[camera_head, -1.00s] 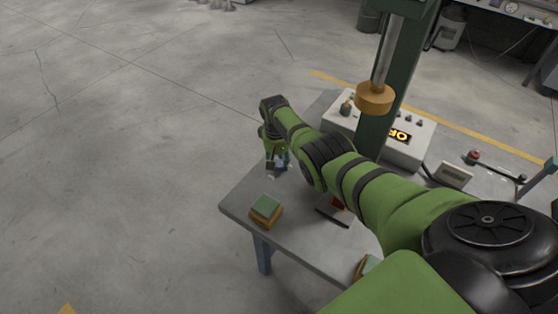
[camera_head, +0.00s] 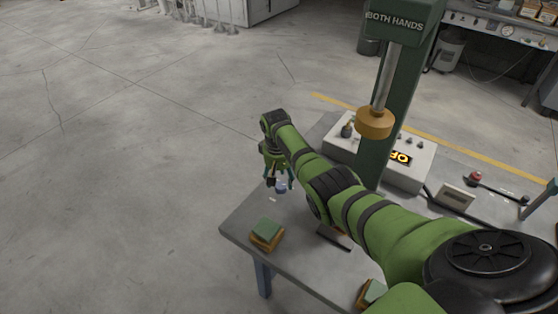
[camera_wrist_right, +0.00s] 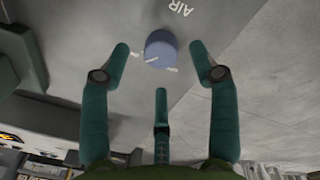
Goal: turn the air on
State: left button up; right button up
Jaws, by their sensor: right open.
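The air control is a round blue knob (camera_wrist_right: 161,48) with the white label AIR (camera_wrist_right: 181,8) beside it on the grey bench top. White marks show at the knob's near edge in the right wrist view. The knob also shows small in the head view (camera_head: 281,188), partly behind the fingers. My right gripper (camera_wrist_right: 161,70) has its three fingers spread, with the knob between the two outer fingertips and beyond the third; they look apart from it. The right gripper also shows over the bench's left corner in the head view (camera_head: 278,183). My left gripper is out of view.
On the bench (camera_head: 237,226) sit a green-topped block (camera_head: 266,234), a control box (camera_head: 418,167) with a lit display, and a small panel (camera_head: 456,196). A green press column (camera_head: 393,110) with a brass ram (camera_head: 375,123) rises behind my arm. Open floor lies left.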

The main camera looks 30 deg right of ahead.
aim_at(279, 187)
notch_tip(279, 187, up, 9)
jog(key=shift+a, duration=0.25)
jog(key=shift+f, duration=0.15)
dwell(0.4)
